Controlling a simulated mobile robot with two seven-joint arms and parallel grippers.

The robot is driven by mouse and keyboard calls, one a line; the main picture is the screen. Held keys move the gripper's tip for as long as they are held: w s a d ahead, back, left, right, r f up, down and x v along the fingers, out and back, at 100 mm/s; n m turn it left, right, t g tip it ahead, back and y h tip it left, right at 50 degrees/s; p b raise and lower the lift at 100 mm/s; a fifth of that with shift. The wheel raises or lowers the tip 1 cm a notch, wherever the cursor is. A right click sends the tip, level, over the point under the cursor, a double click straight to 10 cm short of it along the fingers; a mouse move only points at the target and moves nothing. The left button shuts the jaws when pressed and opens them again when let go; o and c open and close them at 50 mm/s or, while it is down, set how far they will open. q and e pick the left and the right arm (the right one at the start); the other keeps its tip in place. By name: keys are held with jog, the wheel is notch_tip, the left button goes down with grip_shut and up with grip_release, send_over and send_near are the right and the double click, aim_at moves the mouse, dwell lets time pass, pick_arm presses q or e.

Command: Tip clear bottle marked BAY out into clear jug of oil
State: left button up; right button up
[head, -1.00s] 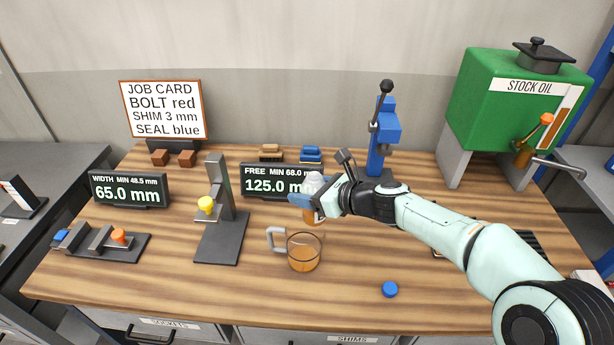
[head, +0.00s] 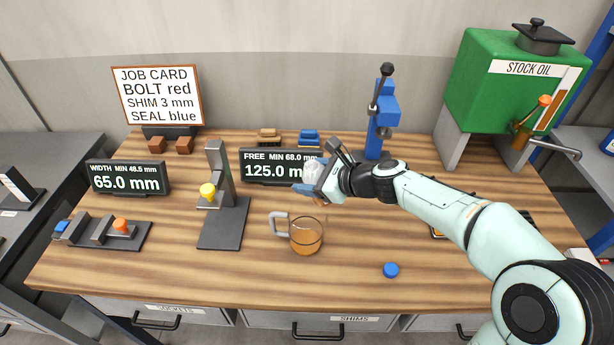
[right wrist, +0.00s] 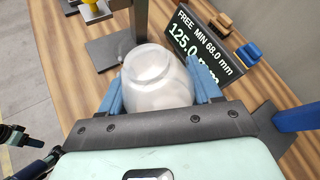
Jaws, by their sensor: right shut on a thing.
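My right gripper (head: 309,188) is shut on a clear bottle (head: 312,171), held above the bench behind the jug. In the right wrist view the bottle (right wrist: 158,78) sits between the blue fingers. It looks pale and cloudy there; I cannot read a BAY mark or tell its contents. The clear jug (head: 306,236) stands upright on the bench, with a grey handle on its left and amber oil in it. The bottle is apart from the jug, and no stream shows between them. My left gripper is not in view.
A blue cap (head: 391,269) lies right of the jug. A black gauge stand (head: 222,230) is to its left, and the 125.0 mm display (head: 262,168) is behind. A blue press (head: 384,115) and green oil tank (head: 505,90) stand farther right. The front bench is mostly clear.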

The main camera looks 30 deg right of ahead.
jog(key=shift+w+d+f+n+h, duration=0.1)
jog(key=shift+d+n+h, duration=0.6)
jog(key=shift+n+h, duration=0.15)
jog(key=shift+d+f+n+h, duration=0.45)
jog(key=shift+d+n+h, duration=0.25)
jog(key=shift+h, duration=0.25)
jog(key=shift+w+d+f+n+t+h, duration=0.1)
jog(key=shift+d+f+n+t+h, duration=0.2)
jog(key=shift+f+n+h, duration=0.5)
jog(key=shift+d+f+n+t+h+b, duration=0.3)
jog(key=shift+f+n+h+b, duration=0.25)
jog(key=shift+n+h, duration=0.2)
jog(key=shift+f+n+h, duration=0.3)
jog(key=shift+f+h, duration=0.05)
jog(key=shift+f, duration=0.15)
jog(key=shift+f+n+t+h+b, duration=0.4)
jog(key=shift+f+n+h+b, duration=0.35)
jog(key=shift+n+b, duration=0.2)
jog(key=shift+r+n, duration=0.25)
jog(key=shift+r, duration=0.15)
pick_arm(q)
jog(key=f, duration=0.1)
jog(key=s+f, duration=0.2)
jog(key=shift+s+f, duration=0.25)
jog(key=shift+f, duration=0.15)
pick_arm(e)
jog(key=shift+w+r+h, duration=0.1)
jog(key=shift+h, duration=0.25)
jog(key=shift+t, duration=0.3)
